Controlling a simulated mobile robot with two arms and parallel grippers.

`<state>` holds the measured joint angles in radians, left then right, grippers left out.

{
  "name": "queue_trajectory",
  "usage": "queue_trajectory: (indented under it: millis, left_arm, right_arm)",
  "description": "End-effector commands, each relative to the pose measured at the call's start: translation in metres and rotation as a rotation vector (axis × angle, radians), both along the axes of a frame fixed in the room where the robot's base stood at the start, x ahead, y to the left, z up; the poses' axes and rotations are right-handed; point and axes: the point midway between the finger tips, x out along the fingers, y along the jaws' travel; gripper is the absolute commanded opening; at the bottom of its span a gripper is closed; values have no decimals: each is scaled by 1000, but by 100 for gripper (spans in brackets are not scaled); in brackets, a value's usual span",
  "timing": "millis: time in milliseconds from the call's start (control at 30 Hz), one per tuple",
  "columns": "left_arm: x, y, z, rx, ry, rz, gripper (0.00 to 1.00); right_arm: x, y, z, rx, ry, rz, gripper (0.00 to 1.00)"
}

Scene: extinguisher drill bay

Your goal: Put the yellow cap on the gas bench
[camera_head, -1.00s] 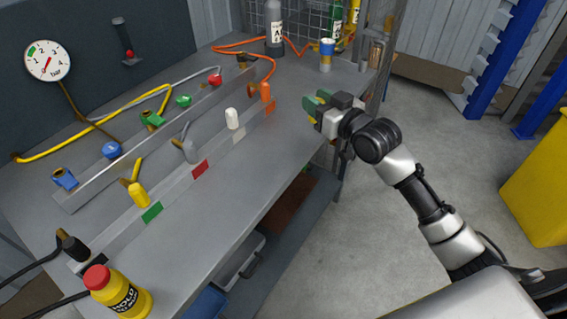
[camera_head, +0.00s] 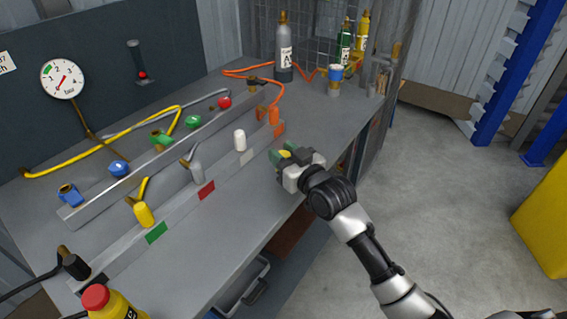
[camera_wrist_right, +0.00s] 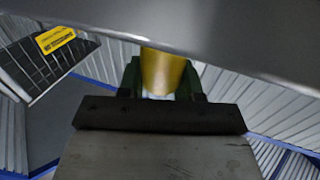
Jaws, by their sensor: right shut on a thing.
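The gas bench (camera_head: 215,240) is the long grey table across the head view. My right gripper (camera_head: 283,157) is at the bench's front edge, right of the white capped fitting. It is shut on the yellow cap (camera_head: 285,154), which shows as a small yellow spot between the green fingers. In the right wrist view the yellow cap (camera_wrist_right: 162,72) is upright between the fingers, its upper end cut off by a grey surface. I cannot tell whether the cap touches the bench. My left gripper is not in view.
A rail with blue, green and red knobs (camera_head: 224,102) and a front strip with yellow, grey, white and orange fittings (camera_head: 240,140) run along the bench. Gas bottles (camera_head: 284,55) and a blue-white can (camera_head: 334,82) stand at the back.

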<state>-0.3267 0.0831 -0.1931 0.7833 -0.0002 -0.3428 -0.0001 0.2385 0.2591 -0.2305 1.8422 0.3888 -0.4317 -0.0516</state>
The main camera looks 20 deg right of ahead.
Motion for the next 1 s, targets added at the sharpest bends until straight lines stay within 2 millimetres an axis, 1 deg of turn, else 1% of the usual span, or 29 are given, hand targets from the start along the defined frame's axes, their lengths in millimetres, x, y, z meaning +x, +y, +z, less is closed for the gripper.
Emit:
queue_trajectory:
  millis: [33,167,533,567,700,1000]
  left_arm:
    - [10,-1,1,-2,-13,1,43]
    - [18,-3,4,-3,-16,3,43]
    - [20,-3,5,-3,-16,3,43]
    - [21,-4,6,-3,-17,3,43]
    - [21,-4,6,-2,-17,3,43]
    - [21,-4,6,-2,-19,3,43]
  right_arm:
    - [0,0,-12,0,5,0,13]
    - [0,0,-26,-2,2,0,13]
    - [0,-1,-30,0,1,0,13]
    - [0,-1,-29,0,1,0,39]
    - [0,-1,-29,0,1,0,60]
    - [0,-1,-27,0,0,0,60]
